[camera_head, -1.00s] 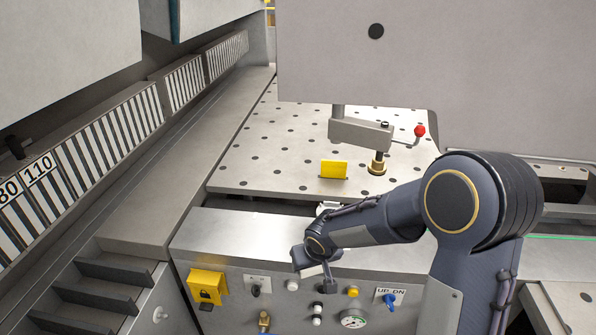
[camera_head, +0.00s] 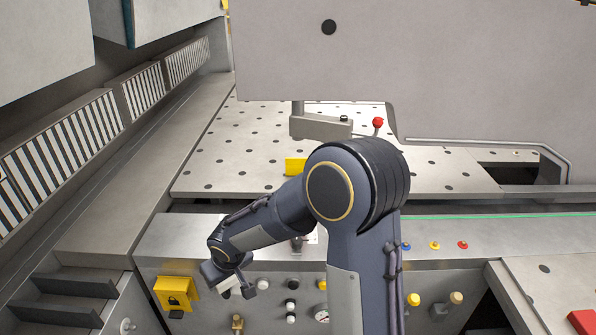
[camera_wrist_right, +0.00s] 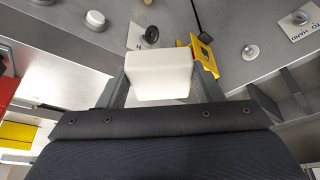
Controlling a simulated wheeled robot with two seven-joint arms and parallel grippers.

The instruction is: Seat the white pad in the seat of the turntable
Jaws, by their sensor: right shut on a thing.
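The white pad (camera_wrist_right: 158,75) is a pale block with rounded corners, gripped between the two fingers of my right gripper (camera_wrist_right: 160,88) in the right wrist view. In the head view my right gripper (camera_head: 228,289) hangs before the control panel, just right of the yellow padlock box (camera_head: 177,293); the pad is hardly distinguishable there. A perforated table (camera_head: 235,160) lies behind, with a clamp arm (camera_head: 320,127) carrying a red knob (camera_head: 378,122). My right arm hides the area under the clamp. I cannot make out the turntable's seat. My left gripper is not in view.
A yellow block (camera_head: 295,167) stands on the perforated table, partly behind my arm. The control panel has buttons and a gauge (camera_head: 321,317). A large grey housing (camera_head: 400,65) overhangs the table. Striped tool segments (camera_head: 60,155) line the left.

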